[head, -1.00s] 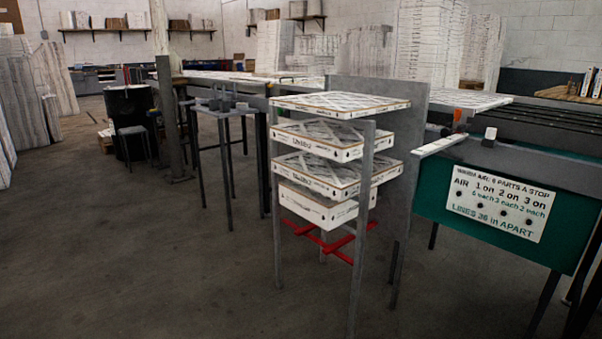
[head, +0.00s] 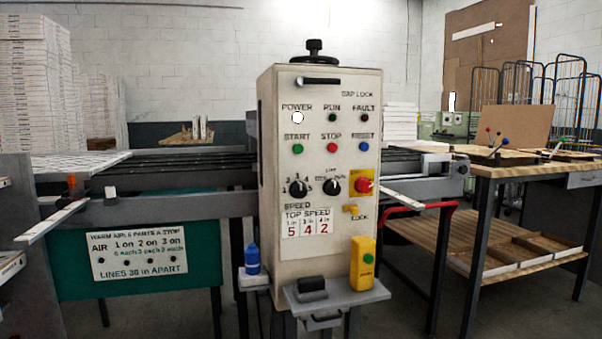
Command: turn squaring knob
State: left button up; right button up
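A beige control box (head: 325,190) stands upright in the middle of the head view. A black knob (head: 314,46) sits on a round disc on top of it. On its front are two black dials, a left one (head: 299,188) by the word SPEED and a right one (head: 332,186). A red button (head: 362,186) sits on a yellow plate. I see no knob labelled for squaring and cannot tell which one it is. Neither of my grippers is in view.
A small grey shelf (head: 335,296) juts from the box's front, with a yellow button unit (head: 362,264) and a dark block on it. A blue bottle (head: 252,259) stands at left. A wooden workbench (head: 515,165) is at right, a green panel (head: 75,285) at left.

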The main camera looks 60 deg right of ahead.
aim_at(463, 169)
jog(key=z, duration=2.9)
